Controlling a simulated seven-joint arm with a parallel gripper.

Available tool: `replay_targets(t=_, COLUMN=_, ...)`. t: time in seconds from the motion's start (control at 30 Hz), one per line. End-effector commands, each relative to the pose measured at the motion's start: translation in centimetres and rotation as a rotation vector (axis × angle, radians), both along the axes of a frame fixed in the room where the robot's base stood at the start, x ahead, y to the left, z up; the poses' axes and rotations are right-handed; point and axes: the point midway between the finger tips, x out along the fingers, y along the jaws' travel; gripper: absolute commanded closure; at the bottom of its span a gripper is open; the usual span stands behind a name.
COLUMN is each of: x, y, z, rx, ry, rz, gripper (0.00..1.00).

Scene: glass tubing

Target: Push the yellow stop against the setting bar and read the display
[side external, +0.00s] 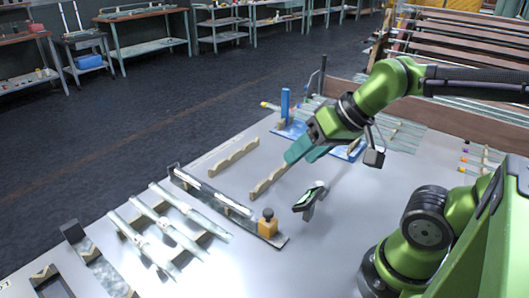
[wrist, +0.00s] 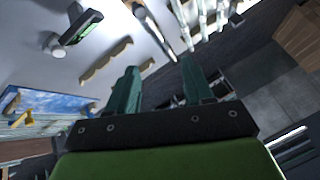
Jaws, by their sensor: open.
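The yellow stop (side external: 268,226), a block with a black knob on top, sits at the near right end of a long dark rail (side external: 284,241). A pale, shiny bar or tube lies along the rail; I cannot tell which part is the setting bar. The display (side external: 309,197) stands on a small post right of the stop, its face greenish; it also shows at upper left in the wrist view (wrist: 82,27). My gripper (side external: 301,151) is open and empty, above the table behind the display. Its teal fingers are apart in the wrist view (wrist: 159,64). The stop is not identifiable there.
Notched wooden racks (side external: 270,181) stand behind the display. Glass tubes on supports (side external: 165,230) lie left of the rail. A blue fixture (side external: 286,104) stands at the back edge. Bare table (side external: 240,268) lies in front of the rail.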

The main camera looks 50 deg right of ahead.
Motion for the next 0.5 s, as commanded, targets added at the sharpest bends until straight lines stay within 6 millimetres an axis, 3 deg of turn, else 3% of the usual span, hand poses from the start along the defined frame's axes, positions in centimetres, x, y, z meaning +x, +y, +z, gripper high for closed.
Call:
replay_targets(t=0.33, x=0.2, y=0.3, z=-0.7, rx=-0.001, ry=0.031, rz=0.014, gripper=0.45)
replay_targets(t=0.5, x=2.6, y=1.1, z=-1.3, rx=-0.023, ry=0.162, rz=0.041, gripper=0.45)
